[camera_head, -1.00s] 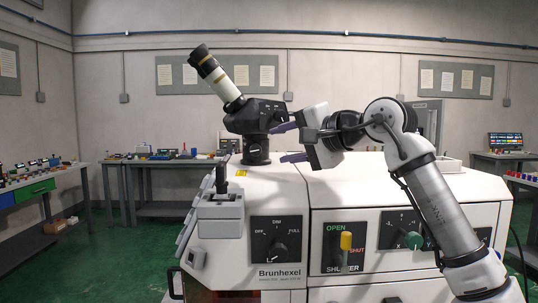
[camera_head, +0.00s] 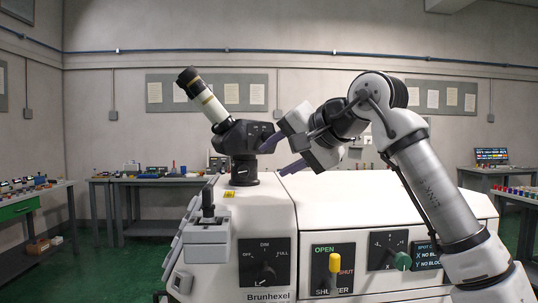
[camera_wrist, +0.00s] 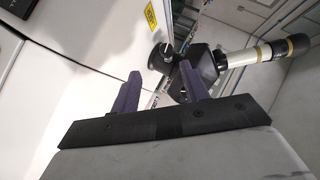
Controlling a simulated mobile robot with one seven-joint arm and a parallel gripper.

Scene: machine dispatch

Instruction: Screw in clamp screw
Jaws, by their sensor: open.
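A black viewing head (camera_head: 243,138) with a slanted cream and black eyepiece tube (camera_head: 203,98) stands on a round black mount (camera_head: 243,178) on top of the white machine (camera_head: 330,200). In the wrist view the head (camera_wrist: 200,72) and the round mount (camera_wrist: 163,58) lie just beyond my fingertips. A small pale detail shows on the mount; I cannot tell whether it is the clamp screw. My gripper (camera_head: 279,157) is to the right of the head, with its purple fingers tilted toward it. The gripper (camera_wrist: 159,68) is open, with nothing visible between the fingers.
Benches with small items line the walls. The machine's top right of the mount is clear.

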